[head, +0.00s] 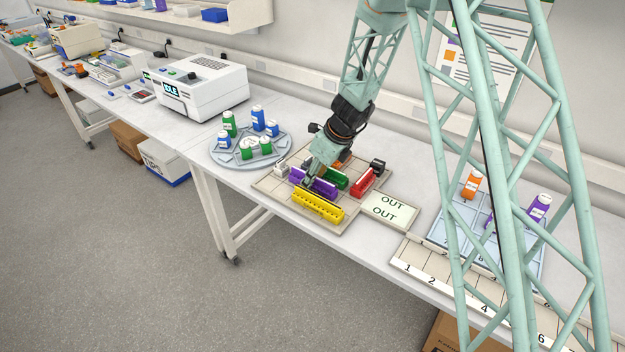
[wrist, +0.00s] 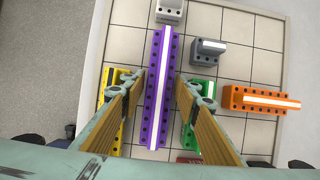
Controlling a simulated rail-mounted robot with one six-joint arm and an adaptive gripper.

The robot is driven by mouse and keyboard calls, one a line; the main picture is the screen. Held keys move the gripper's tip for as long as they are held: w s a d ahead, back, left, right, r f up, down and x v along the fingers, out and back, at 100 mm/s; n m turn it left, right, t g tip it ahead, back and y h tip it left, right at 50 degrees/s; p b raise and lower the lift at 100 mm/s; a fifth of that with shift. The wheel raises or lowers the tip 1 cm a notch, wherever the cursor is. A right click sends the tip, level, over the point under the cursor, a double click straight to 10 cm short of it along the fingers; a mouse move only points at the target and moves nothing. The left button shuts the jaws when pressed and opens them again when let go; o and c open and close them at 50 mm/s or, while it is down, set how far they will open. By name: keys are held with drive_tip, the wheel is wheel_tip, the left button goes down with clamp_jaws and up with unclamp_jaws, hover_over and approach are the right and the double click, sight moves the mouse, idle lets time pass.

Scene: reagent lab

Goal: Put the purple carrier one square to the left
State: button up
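The purple carrier (head: 325,189) lies on the tiled grid board (head: 347,219) between the yellow carrier (head: 318,206) and the green carrier (head: 337,179). In the wrist view the purple carrier (wrist: 160,95) runs lengthwise up the picture, with a light strip along it. My gripper (head: 311,181) is low over it. In the wrist view my gripper (wrist: 160,82) is open, one finger on each side of the purple carrier, with gaps visible. The yellow carrier (wrist: 112,136) is beside the left finger and the green carrier (wrist: 190,138) beside the right, both partly hidden.
An orange carrier (wrist: 258,99), dark grey block (wrist: 207,51) and light grey block (wrist: 170,11) also occupy the board. A red carrier (head: 365,182) lies right of the green one. An OUT plate (head: 390,210) and a round bottle rack (head: 222,158) flank the board.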

drive_tip(key=shift+r, duration=0.1)
drive_tip(key=p+v, duration=0.2)
drive_tip(key=v, duration=0.8)
drive_tip(key=shift+v, duration=1)
drive_tip(key=s+d+r+n, duration=0.5)
drive_tip(key=s+r+n, duration=0.2)
drive_tip(key=s+r, duration=0.55)
drive_tip(key=s+d+r+n, duration=0.4)
drive_tip(key=s+r+n, duration=0.3)
drive_tip(key=s+r, duration=0.55)
drive_tip(key=s+d+r+n+h, duration=0.1)
drive_tip(key=s+d+n, duration=0.2)
drive_tip(key=s, duration=0.6)
drive_tip(key=s+d+r+n+h, duration=0.1)
drive_tip(key=s+d+n, duration=0.3)
drive_tip(key=s, duration=0.5)
drive_tip(key=s+d+r+n+t+h, duration=0.1)
drive_tip(key=s+d+r+n, duration=0.2)
drive_tip(key=s, duration=0.6)
drive_tip(key=shift+s+d+n+h, duration=0.3)
drive_tip(key=shift+s+d+n, duration=0.1)
drive_tip(key=shift+d+n, duration=0.15)
